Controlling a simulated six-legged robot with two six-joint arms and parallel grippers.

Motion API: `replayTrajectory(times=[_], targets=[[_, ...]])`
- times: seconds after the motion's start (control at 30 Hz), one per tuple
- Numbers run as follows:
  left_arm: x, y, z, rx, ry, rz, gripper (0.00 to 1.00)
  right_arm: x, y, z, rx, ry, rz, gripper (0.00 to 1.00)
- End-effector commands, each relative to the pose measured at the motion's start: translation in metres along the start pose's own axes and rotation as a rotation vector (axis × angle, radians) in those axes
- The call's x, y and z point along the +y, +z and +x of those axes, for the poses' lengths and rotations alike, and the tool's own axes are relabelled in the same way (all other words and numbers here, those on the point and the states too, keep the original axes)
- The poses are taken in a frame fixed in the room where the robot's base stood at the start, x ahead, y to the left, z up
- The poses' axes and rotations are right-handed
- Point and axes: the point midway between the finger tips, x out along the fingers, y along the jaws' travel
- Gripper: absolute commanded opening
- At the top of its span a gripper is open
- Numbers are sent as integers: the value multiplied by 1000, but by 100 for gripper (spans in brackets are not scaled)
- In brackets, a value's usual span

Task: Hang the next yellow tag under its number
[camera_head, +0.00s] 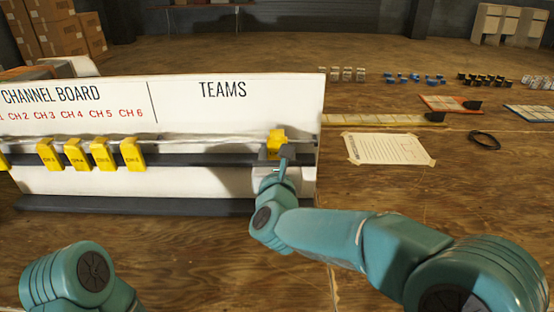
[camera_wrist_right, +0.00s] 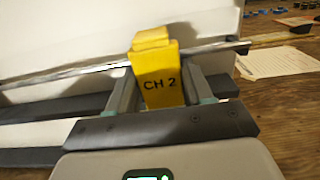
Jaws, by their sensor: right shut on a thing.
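My right gripper (camera_head: 277,153) is shut on a yellow tag (camera_head: 277,138) at the right end of the board, below the word TEAMS. In the right wrist view the tag (camera_wrist_right: 158,80) reads CH 2 and stands upright between the fingers (camera_wrist_right: 160,98). Its top overlaps the metal rail (camera_wrist_right: 75,74); I cannot tell whether it touches it. On the white channel board (camera_head: 200,115), yellow tags hang under CH 3 (camera_head: 49,155), CH 4 (camera_head: 76,154), CH 5 (camera_head: 102,155) and CH 6 (camera_head: 132,154). Another is cut off at the left edge. The rail under CH 2 is bare. My left gripper is out of view.
The rail between the CH 6 tag and my right gripper is clear. A dark ledge (camera_head: 200,159) runs behind the tags, and a dark base (camera_head: 140,204) lies below. A taped paper sheet (camera_head: 390,149) and a black cable loop (camera_head: 484,139) lie to the right.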

Motion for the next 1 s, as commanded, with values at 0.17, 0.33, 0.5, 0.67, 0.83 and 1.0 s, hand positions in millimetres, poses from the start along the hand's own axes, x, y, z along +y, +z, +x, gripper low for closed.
replayTrajectory(times=[0.17,0.33,0.5,0.67,0.83,1.0], targets=[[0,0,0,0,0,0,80,0,0,0,-1,0,0,24],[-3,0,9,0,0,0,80,0,-2,-8,-3,1,2,24],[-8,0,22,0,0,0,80,0,-3,-23,-2,2,1,24],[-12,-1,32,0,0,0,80,0,-3,-37,-2,1,2,24],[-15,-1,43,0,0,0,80,0,-3,-52,-1,1,2,24],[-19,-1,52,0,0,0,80,0,-2,-68,-2,1,2,24]])
